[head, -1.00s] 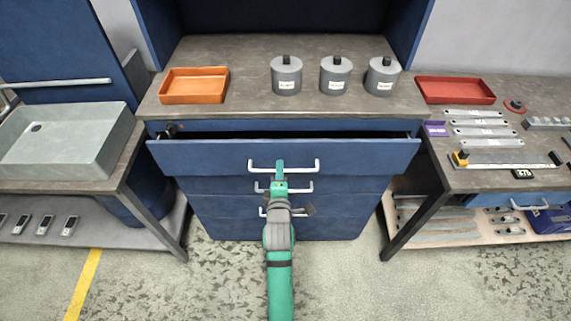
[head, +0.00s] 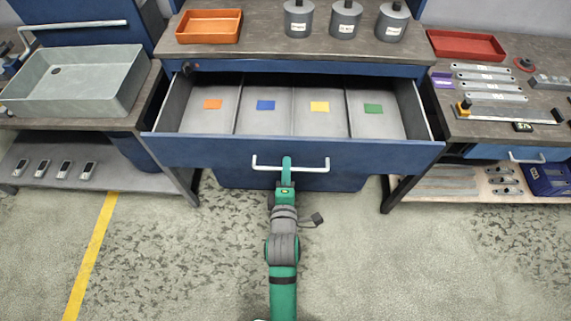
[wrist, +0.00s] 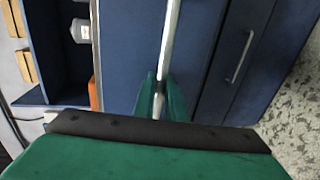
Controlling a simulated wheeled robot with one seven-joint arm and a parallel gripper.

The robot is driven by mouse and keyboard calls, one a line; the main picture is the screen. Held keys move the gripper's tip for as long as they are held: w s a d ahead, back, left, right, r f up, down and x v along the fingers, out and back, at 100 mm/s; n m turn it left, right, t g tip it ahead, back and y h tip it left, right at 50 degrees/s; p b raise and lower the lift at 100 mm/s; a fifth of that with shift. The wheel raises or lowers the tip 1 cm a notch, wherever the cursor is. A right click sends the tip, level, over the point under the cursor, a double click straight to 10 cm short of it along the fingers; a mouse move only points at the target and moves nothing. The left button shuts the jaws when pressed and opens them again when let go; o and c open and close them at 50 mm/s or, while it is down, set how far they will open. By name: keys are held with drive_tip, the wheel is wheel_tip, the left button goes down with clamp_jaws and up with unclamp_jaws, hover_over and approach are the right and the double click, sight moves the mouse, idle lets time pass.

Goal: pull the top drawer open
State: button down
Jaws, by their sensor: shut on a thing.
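The top drawer (head: 230,153) of the blue cabinet stands well out from the body. Its inside shows several grey compartments, with an orange, a blue, a yellow and a green label on their floors. A pale bar handle (head: 315,166) runs across the drawer front. My green gripper (head: 287,168) is at the middle of this handle and shut on it. In the wrist view the handle (wrist: 172,40) passes between the green fingers (wrist: 160,97). The fingertips partly hide the handle there.
An orange tray (head: 209,27) and several grey lidded canisters stand on the cabinet top (head: 262,45). A grey basin (head: 75,80) is on the left bench. A red tray (head: 466,45) and metal brackets lie on the right bench. Open floor (head: 400,260) lies in front.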

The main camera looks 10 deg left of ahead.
idle(0.3)
drive_tip(key=c, duration=1.8)
unclamp_jaws()
drive_tip(key=shift+w, duration=0.25)
drive_tip(key=shift+d, duration=0.15)
drive_tip(key=shift+s, duration=0.55)
drive_tip(key=v, duration=1)
drive_tip(key=s+d+m, duration=0.2)
drive_tip(key=s+m, duration=0.4)
drive_tip(key=s, duration=0.1)
drive_tip(key=s+d+f+m+h, duration=0.1)
drive_tip(key=s+d+m, duration=0.1)
drive_tip(key=s+m, duration=0.5)
drive_tip(key=s+d+f+m+h, duration=0.1)
drive_tip(key=s+d+m, duration=0.1)
drive_tip(key=s+m, duration=0.4)
drive_tip(key=shift+s+d+m, duration=0.35)
drive_tip(key=shift+s+m, duration=0.05)
drive_tip(key=shift+s, duration=0.1)
